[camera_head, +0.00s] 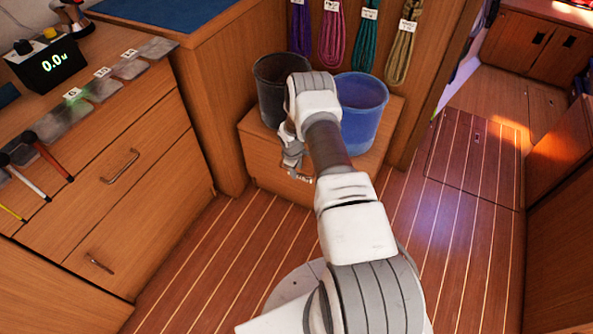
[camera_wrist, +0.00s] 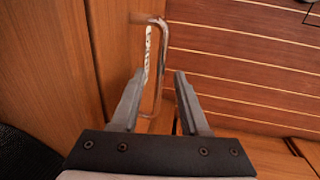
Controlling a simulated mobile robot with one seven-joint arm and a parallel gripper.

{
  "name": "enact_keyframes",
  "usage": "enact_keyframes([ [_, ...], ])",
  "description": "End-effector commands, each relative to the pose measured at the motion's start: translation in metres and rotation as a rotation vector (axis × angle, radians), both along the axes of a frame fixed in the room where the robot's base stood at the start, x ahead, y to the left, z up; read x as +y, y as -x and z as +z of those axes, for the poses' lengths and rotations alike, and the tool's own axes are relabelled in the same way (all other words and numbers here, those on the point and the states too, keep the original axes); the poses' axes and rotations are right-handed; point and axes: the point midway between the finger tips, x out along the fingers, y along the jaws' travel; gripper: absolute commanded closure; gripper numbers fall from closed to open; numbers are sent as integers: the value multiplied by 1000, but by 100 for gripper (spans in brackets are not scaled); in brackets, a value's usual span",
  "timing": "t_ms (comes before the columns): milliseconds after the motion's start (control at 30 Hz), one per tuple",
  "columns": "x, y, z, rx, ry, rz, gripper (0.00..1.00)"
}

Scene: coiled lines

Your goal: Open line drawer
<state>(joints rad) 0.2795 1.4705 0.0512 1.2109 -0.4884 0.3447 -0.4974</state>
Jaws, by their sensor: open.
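The drawer front (camera_head: 262,165) is on the low wooden cabinet under the two buckets, and it looks closed. It also fills the left of the wrist view (camera_wrist: 112,40). Its metal bar handle (camera_wrist: 161,35) shows in the wrist view, with a short piece of pale twisted line (camera_wrist: 148,45) beside it. My gripper (camera_wrist: 159,74) is open and empty. The handle's bar lies between the two fingers in the picture; I cannot tell whether it is fully between them in depth. In the head view my gripper (camera_head: 291,157) is at the drawer front, partly hidden by my wrist.
A black bucket (camera_head: 268,95) and a blue bucket (camera_head: 362,115) stand on the cabinet. Coiled lines (camera_head: 332,35) hang behind. A larger drawer cabinet (camera_head: 150,205) with handles stands at left. The striped floor (camera_head: 190,265) in front of the drawer is clear apart from my body.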

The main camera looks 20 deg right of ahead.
Motion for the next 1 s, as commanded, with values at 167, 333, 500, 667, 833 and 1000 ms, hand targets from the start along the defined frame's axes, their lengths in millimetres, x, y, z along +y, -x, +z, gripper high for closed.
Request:
enact_keyframes([
  [167, 0, 0, 0, 0, 0, 0, 55],
  [333, 0, 0, 0, 0, 0, 0, 75],
  [500, 0, 0, 0, 0, 0, 1, 100],
  [667, 0, 0, 0, 0, 0, 0, 100],
  [833, 0, 0, 0, 0, 0, 0, 100],
  [1000, 0, 0, 0, 0, 0, 0, 100],
])
